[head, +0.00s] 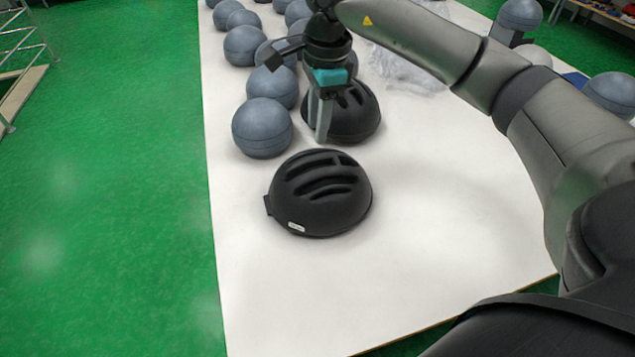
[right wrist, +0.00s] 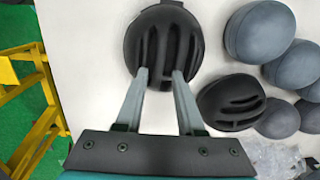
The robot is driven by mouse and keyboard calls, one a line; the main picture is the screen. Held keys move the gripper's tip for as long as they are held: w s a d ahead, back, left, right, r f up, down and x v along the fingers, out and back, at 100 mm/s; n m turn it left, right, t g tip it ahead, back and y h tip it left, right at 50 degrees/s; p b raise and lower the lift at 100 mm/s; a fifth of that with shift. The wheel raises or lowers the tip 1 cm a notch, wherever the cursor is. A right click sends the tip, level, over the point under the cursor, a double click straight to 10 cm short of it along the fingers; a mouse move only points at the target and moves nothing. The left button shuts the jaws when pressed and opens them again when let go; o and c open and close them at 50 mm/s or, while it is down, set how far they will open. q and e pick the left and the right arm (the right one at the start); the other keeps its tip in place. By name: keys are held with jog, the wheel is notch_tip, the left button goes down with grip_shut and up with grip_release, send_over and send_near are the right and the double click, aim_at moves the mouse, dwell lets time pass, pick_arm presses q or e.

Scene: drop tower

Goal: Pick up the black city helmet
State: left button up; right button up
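A black vented helmet (head: 318,195) with a small white label lies dome up on the white table, nearest in the head view. It also shows at the top of the right wrist view (right wrist: 163,28). A second black helmet (head: 358,116) sits farther back, partly behind my right gripper; in the right wrist view it is to the right (right wrist: 232,102). My right gripper (head: 322,132) points down, its fingers apart and empty. In the right wrist view its fingertips (right wrist: 160,74) overlap the near edge of the first helmet; I cannot tell if they touch it. My left gripper is not in view.
Crumpled clear plastic (head: 405,70) lies behind the second black helmet. A yellow frame (right wrist: 35,100) stands on the green floor.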

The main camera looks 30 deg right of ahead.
jog(key=d+f, duration=0.1)
jog(key=d, duration=0.1)
jog(key=b, duration=0.1)
send_over(322, 171)
jog(key=shift+h, duration=0.3)
jog(key=f, duration=0.8)
jog(key=shift+s+a, duration=0.1)
jog(key=shift+s, duration=0.25)
jog(key=shift+w+f+b, duration=0.2)
jog(key=shift+f+b, duration=0.1)
jog(key=shift+f, duration=1.2)
jog(key=shift+w+f+b, duration=0.15)
jog(key=shift+f+b, duration=0.1)
jog(key=shift+f, duration=1.2)
grip_shut()
jog(key=shift+r, duration=0.1)
